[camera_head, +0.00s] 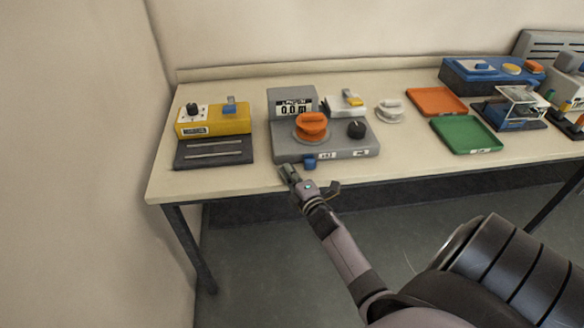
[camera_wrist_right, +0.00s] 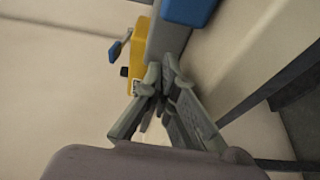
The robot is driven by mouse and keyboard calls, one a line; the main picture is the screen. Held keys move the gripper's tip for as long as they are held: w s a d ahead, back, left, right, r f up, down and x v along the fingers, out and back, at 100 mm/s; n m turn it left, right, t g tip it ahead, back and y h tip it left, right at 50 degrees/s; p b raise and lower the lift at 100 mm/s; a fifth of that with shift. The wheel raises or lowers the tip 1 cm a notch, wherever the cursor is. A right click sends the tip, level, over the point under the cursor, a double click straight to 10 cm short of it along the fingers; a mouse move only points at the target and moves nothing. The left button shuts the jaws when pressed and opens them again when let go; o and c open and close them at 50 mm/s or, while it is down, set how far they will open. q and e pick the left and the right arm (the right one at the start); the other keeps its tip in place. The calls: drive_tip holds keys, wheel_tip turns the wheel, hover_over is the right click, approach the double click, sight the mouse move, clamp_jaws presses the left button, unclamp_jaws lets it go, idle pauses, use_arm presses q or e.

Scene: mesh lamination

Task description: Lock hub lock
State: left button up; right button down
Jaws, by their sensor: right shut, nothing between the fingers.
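A grey device (camera_head: 290,152) stands on the table, with an orange hub-like knob (camera_head: 312,125) on top. A small blue piece (camera_head: 310,163) sits on its front edge; I cannot tell for certain that it is the hub lock. My right gripper (camera_head: 287,172) is shut and empty, just in front of the device and left of the blue piece. In the right wrist view its closed fingertips (camera_wrist_right: 156,77) show below the grey device (camera_wrist_right: 168,38), and a large blue part (camera_wrist_right: 190,10) is at the top edge. My left gripper is out of view.
A black knob (camera_head: 356,129) is on the device's right. Orange (camera_head: 436,101) and green trays (camera_head: 466,134) lie further right. The table's front left is clear.

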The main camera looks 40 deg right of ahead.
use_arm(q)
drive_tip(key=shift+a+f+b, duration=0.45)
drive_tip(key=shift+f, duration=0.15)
use_arm(e)
drive_tip(key=v, duration=1)
drive_tip(key=shift+a, duration=0.35)
drive_tip(key=shift+w, duration=0.15)
